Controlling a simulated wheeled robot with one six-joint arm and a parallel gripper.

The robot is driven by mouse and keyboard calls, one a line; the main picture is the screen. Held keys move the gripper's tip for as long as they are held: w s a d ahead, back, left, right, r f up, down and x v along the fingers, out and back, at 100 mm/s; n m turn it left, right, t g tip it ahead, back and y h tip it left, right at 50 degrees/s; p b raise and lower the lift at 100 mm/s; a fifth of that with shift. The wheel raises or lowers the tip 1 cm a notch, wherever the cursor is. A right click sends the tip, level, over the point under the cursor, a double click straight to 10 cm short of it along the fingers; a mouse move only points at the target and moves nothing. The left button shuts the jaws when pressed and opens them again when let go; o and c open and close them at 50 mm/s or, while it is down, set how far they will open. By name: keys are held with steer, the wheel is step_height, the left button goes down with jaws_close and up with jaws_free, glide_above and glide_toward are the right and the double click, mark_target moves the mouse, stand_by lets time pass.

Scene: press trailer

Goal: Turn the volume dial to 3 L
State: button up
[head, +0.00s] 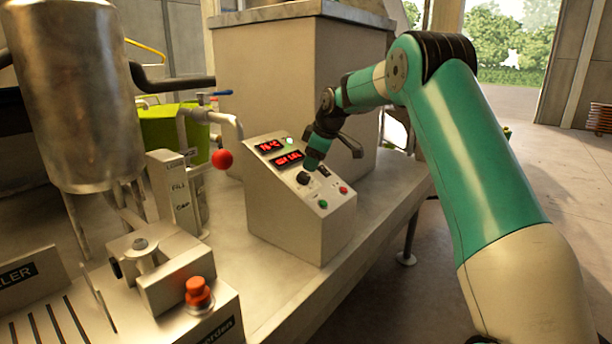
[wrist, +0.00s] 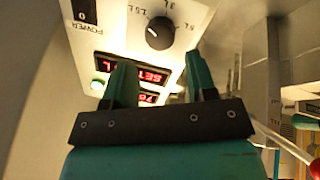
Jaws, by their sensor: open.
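The volume dial (head: 303,178) is a round black knob on the sloped face of a pale control box (head: 285,220). In the wrist view the dial (wrist: 160,33) appears upside down, ringed by printed litre labels including 3 L and 1.5 L. I cannot surely read which mark its pointer faces. My gripper (head: 314,160) is just above the panel near the dial in the head view. In the wrist view my gripper (wrist: 160,75) is open and empty, its two teal fingers apart over the red displays. The dial lies beyond the fingertips, not between them.
The box also carries red displays (head: 269,147), a green button (head: 323,204) and a red button (head: 343,190). A red ball-ended lever (head: 222,159) stands left of the box. A filler with a red button (head: 198,292) is at front left.

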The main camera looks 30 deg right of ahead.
mark_target(305, 176)
steer(key=x, duration=0.6)
steer(key=shift+w+f, duration=0.1)
steer(key=shift+f, duration=0.15)
steer(key=shift+c, duration=0.3)
steer(key=c, duration=0.6)
